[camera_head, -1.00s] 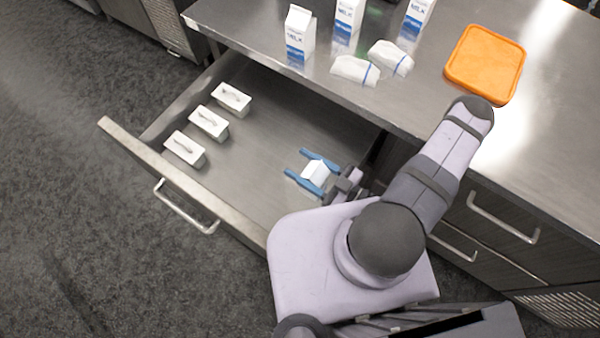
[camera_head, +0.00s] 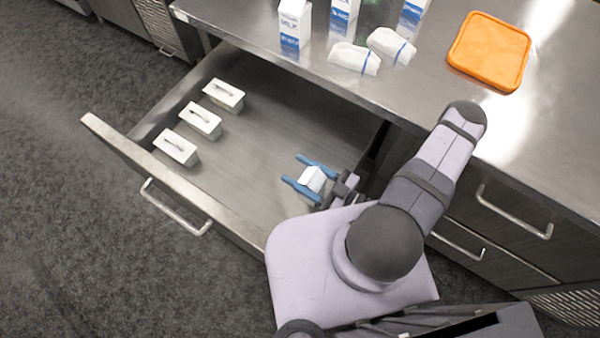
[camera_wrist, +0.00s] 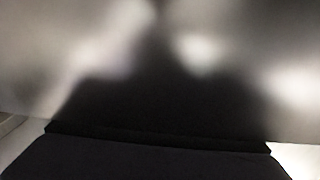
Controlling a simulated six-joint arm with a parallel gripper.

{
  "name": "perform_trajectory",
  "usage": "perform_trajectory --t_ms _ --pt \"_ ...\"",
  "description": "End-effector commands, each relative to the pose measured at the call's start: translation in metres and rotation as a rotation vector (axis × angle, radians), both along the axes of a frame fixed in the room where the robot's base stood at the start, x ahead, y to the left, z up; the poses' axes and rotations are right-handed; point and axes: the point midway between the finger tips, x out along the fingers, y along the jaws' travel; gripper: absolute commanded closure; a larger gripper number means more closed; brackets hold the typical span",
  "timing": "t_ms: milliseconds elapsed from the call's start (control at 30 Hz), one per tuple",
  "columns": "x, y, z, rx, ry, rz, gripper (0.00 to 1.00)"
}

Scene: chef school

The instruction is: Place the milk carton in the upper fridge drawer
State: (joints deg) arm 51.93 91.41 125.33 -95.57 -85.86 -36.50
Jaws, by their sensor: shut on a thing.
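My gripper (camera_head: 308,182) has blue fingers and is shut on a white milk carton (camera_head: 312,178). Only the carton's white top shows between the fingers, in the right part of the open drawer (camera_head: 255,150). I cannot tell whether the carton touches the drawer floor. More milk cartons with blue print stand upright on the steel counter: one near the edge (camera_head: 295,28), one behind it (camera_head: 343,18) and one further right (camera_head: 412,16). The wrist view shows only blurred grey metal and a dark shape along the bottom.
Several white lidded containers line the drawer's left side, one of them at the front (camera_head: 176,148). Two white wrapped packets (camera_head: 354,59) and an orange board (camera_head: 490,52) lie on the counter (camera_head: 430,95). The drawer's middle is clear.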

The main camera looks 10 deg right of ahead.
Motion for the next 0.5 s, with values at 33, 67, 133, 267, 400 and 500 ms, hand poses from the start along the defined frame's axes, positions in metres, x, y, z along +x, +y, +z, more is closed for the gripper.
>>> perform_trajectory --t_ms 33,67,133,267,400,500 --pt "0.0000 0.0000 0.0007 0.001 -0.001 0.000 0.89" --pt "0.0000 0.0000 0.0011 0.001 -0.001 0.000 0.89" --pt "0.0000 0.0000 0.0015 0.001 -0.001 0.000 0.89" --pt "0.0000 0.0000 0.0007 0.001 -0.001 0.000 0.89" --pt "0.0000 0.0000 -0.0036 0.001 -0.001 0.000 0.89" --pt "0.0001 -0.0001 -0.0065 0.001 -0.001 0.000 0.89"
